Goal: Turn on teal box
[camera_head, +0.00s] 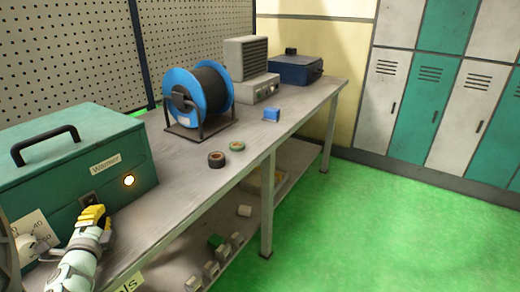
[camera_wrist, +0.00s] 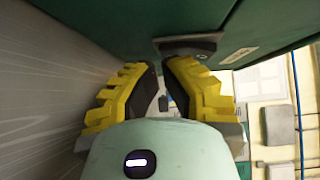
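The teal box (camera_head: 70,150) stands on the near left end of the workbench, with a black handle on top and a "Warmer" label. On its front are a dark switch plate (camera_head: 87,199), a round lamp (camera_head: 128,181) glowing yellow-white, and a dial (camera_head: 30,245) with a number scale. My gripper (camera_head: 93,214), with yellow fingers, is in front of the box, just below the switch plate. In the wrist view the fingertips (camera_wrist: 160,66) are drawn close together with a narrow gap and nothing between them. A dark plate (camera_wrist: 190,46) on the box is just beyond them. Contact cannot be told.
Small parts lie on the lower shelf. The green floor (camera_head: 370,220) at right is clear before the lockers.

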